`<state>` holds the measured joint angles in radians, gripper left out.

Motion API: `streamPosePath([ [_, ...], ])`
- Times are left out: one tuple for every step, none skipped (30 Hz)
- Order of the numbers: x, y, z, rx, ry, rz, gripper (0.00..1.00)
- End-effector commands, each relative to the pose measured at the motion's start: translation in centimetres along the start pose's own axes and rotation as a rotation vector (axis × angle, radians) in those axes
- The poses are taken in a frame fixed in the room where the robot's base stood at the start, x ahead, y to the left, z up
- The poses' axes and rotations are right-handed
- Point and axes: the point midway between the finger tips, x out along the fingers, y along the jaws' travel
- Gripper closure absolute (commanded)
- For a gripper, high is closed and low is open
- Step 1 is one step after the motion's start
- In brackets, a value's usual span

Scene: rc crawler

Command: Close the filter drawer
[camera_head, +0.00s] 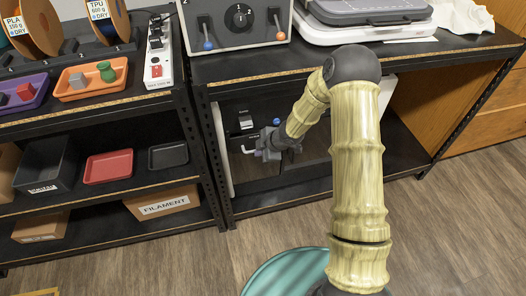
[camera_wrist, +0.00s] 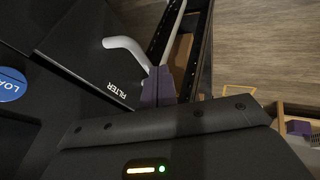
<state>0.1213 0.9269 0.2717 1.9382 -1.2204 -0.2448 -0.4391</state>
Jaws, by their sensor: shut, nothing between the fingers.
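The filter drawer (camera_wrist: 95,62) shows in the wrist view as a dark front panel lettered FILTER, with a pale curved handle (camera_wrist: 127,46). In the head view the handle (camera_head: 248,150) shows small and pale, at the left of my gripper (camera_head: 266,154). My gripper's purple fingers (camera_wrist: 158,86) are together and empty, close beside the handle's near end. I cannot tell whether they touch the handle or the panel. How far the drawer stands out is not clear, as my gripper and arm hide part of it in the head view.
The drawer's machine sits on the lower shelf, with a pale side panel (camera_head: 222,150) and a blue knob (camera_head: 277,121). A shelf post (camera_head: 205,150) stands to the left. A teal round object (camera_head: 285,275) is on the floor side.

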Motion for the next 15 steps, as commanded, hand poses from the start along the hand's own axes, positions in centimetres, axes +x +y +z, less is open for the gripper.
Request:
streamPosePath([
  [-0.14, 0.4, -0.16, 0.001, 0.0, -0.001, 1.0],
  [-0.02, 0.52, -0.16, 0.001, 0.0, -0.001, 1.0],
  [0.1, 0.65, -0.17, 0.001, 0.0, -0.001, 1.0],
  [0.17, 0.73, -0.15, 0.001, 0.0, 0.0, 1.0],
  [0.24, 0.8, -0.12, 0.002, 0.0, 0.0, 1.0],
  [0.33, 0.88, -0.08, 0.002, 0.0, 0.001, 1.0],
  [0.38, 0.93, -0.05, 0.003, 0.0, 0.001, 1.0],
  [0.42, 0.98, -0.03, 0.003, 0.0, 0.002, 1.0],
  [0.46, 1.04, 0.0, 0.003, 0.0, 0.004, 1.0],
  [0.48, 1.08, 0.01, 0.003, 0.0, 0.004, 1.0],
  [0.49, 1.11, 0.03, 0.003, 0.0, 0.005, 1.0],
  [0.5, 1.15, 0.04, 0.003, 0.0, 0.006, 1.0],
  [0.49, 1.18, 0.04, 0.003, 0.0, 0.007, 1.0],
  [0.49, 1.2, 0.04, 0.003, 0.0, 0.008, 1.0],
  [0.48, 1.22, 0.04, 0.003, 0.0, 0.008, 1.0],
])
